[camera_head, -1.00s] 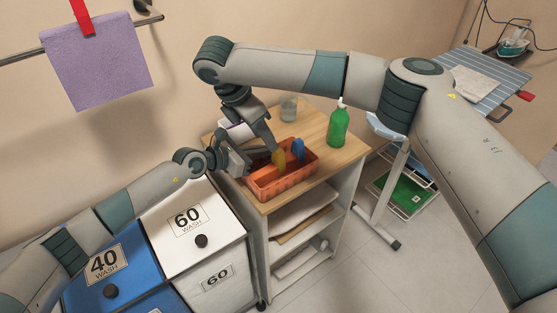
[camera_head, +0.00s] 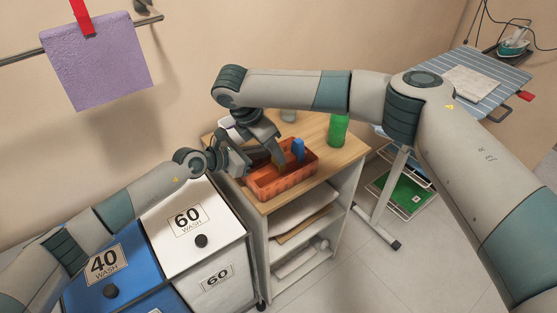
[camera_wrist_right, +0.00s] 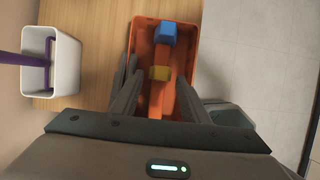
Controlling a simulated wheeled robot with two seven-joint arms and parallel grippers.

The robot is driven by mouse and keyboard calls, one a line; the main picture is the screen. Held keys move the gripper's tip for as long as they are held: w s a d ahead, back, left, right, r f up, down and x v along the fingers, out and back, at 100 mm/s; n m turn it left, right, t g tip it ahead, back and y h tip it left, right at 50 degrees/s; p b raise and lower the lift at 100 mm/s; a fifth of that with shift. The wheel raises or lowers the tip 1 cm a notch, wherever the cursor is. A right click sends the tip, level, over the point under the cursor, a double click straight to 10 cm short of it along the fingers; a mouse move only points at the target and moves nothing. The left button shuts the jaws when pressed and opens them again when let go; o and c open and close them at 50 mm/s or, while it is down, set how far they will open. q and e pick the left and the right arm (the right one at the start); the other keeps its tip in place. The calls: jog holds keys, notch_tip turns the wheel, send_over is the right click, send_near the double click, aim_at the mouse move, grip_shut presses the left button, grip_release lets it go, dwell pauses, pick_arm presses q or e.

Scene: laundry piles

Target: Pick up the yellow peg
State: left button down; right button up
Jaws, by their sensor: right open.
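The yellow peg (camera_wrist_right: 160,73) stands in the orange basket, between the blue peg (camera_wrist_right: 167,32) and an orange peg (camera_wrist_right: 157,100) in the right wrist view. In the head view the yellow peg (camera_head: 278,160) is mostly hidden behind my right gripper (camera_head: 279,155). My right gripper (camera_wrist_right: 157,88) is open, with one finger on either side of the basket's middle and nothing held. The blue peg (camera_head: 298,149) shows in the head view. My left gripper (camera_head: 238,158) is beside the basket's left end; its jaws are too hidden to tell.
The orange basket (camera_head: 285,187) sits on a wooden-topped cabinet (camera_head: 311,128). A green bottle (camera_head: 338,130) and a glass (camera_head: 289,115) stand behind it. A white container (camera_wrist_right: 50,80) with a purple handle stands left in the wrist view. White and blue wash bins are at lower left.

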aim_at(276, 164)
jog(key=shift+x, duration=1.85)
jog(key=c, duration=0.8)
jog(key=shift+r, duration=0.1)
notch_tip(276, 164, up, 10)
jog(key=shift+f, duration=0.1)
